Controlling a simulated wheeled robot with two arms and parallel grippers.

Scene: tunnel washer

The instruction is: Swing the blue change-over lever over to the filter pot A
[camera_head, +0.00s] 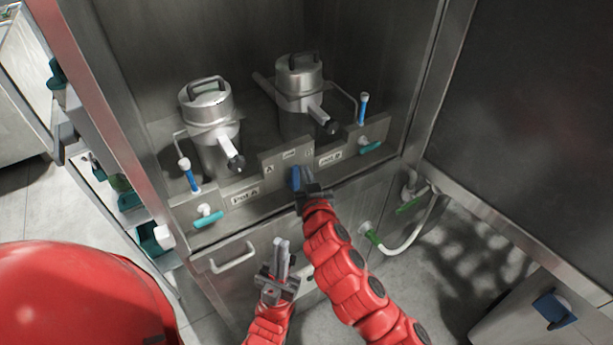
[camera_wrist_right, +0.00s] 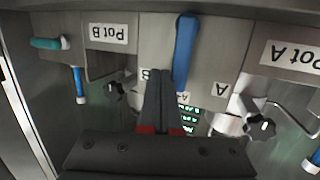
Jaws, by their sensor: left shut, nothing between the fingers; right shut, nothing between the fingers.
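The blue change-over lever (camera_head: 296,178) is on the steel panel between the two pots. In the right wrist view, which is upside down, the lever (camera_wrist_right: 184,50) stands between the letters A (camera_wrist_right: 221,90) and B (camera_wrist_right: 146,75). My right gripper (camera_head: 308,184) is shut and empty, with its fingers (camera_wrist_right: 159,92) close beside the lever on the B side; I cannot tell whether they touch. Filter pot A (camera_head: 212,125) stands at the left, above its "Pot A" label (camera_head: 245,196). My left gripper (camera_head: 282,250) is shut and empty, lower down in front of the cabinet.
Filter pot B (camera_head: 300,90) stands at the right. Teal-handled taps (camera_head: 208,219) and (camera_head: 370,147) and blue-topped tubes flank the panel. A bar handle (camera_head: 232,258) is on the cabinet front below.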

